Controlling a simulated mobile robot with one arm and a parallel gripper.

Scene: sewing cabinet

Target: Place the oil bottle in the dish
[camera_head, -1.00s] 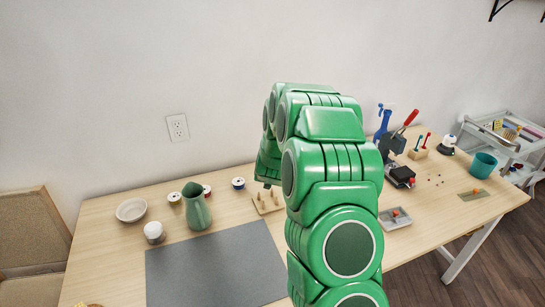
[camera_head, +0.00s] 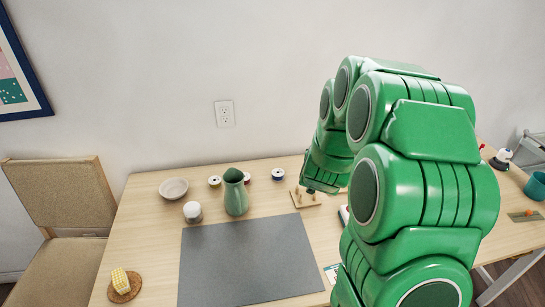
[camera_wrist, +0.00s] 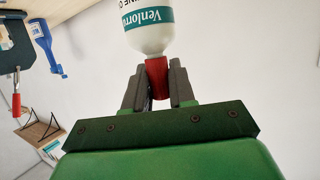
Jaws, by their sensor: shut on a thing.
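The oil bottle (camera_wrist: 150,38) is white with a teal label and a red cap. In the wrist view my gripper (camera_wrist: 158,78) is shut on the red cap, with the bottle's body beyond the fingertips and cut off by the top edge. In the head view my green arm fills the right side, and I cannot make out the bottle or the fingers there. A pale round dish (camera_head: 174,190) sits on the table at the back left and looks empty. My arm is well to the right of it.
A green pitcher (camera_head: 236,194), a white jar (camera_head: 193,212) and thread spools (camera_head: 277,174) stand near the dish. A grey mat (camera_head: 245,262) lies in front, bare. A wooden peg board (camera_head: 305,198) is by my arm. A chair (camera_head: 60,205) stands left of the table.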

